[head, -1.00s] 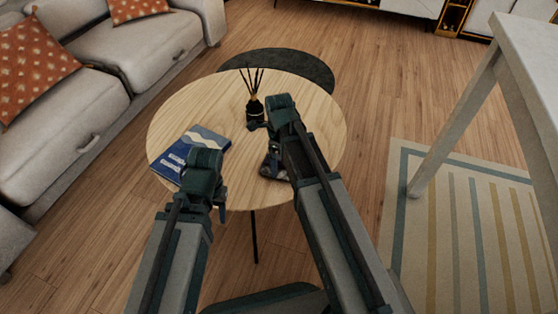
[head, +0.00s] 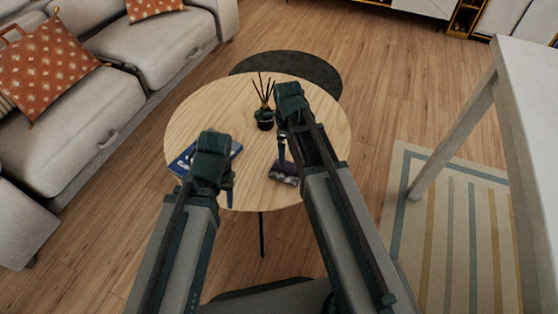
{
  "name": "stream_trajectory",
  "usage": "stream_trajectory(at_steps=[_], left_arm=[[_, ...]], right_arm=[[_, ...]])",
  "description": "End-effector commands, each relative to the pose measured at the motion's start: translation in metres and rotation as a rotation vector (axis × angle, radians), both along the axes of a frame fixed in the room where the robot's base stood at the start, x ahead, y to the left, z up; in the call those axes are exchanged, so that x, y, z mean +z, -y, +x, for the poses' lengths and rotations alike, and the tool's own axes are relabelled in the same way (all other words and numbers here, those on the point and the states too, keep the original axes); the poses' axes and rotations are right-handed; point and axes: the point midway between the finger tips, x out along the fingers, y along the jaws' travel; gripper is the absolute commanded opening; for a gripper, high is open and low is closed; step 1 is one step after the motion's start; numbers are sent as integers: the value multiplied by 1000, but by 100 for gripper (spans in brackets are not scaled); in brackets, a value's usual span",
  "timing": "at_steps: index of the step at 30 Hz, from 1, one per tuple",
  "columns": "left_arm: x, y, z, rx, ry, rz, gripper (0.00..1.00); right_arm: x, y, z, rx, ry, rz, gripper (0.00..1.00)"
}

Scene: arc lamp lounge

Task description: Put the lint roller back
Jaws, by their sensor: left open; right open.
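What looks like the lint roller (head: 284,175) lies near the front right of the round wooden table (head: 190,125). It has a dark handle pointing away from me and a mottled purple-grey head. My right arm partly covers its handle. My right gripper (head: 281,122) is open and empty, above the table by the handle's far end and just right of the reed diffuser. My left gripper (head: 229,184) is open and empty, over the table's front left beside a blue booklet, apart from the roller.
The reed diffuser (head: 264,119) stands upright close to my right gripper. The blue booklet (head: 183,162) is partly hidden by my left gripper. A grey sofa (head: 150,50) is at left, a white table (head: 530,80) at right. A dark round surface (head: 300,68) shows behind the wooden table.

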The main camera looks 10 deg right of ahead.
Motion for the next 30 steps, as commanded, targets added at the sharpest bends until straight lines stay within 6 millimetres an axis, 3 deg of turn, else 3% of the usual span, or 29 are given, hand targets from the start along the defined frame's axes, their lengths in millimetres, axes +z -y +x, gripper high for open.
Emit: stream_trajectory(at_steps=[5, 18, 24, 30], left_arm=[[0, 0, 0, 0, 0, 0, 50], [0, 0, 0, 0, 0, 0, 50], [0, 0, 0, 0, 0, 0, 50], [0, 0, 0, 0, 0, 0, 50]], right_arm=[[0, -27, -30, 442, -15, -15, 100], [1, -85, -111, 1858, -97, -32, 100], [1, -96, -133, 2264, -134, -24, 100], [1, -100, -140, 2409, -148, -19, 100]])
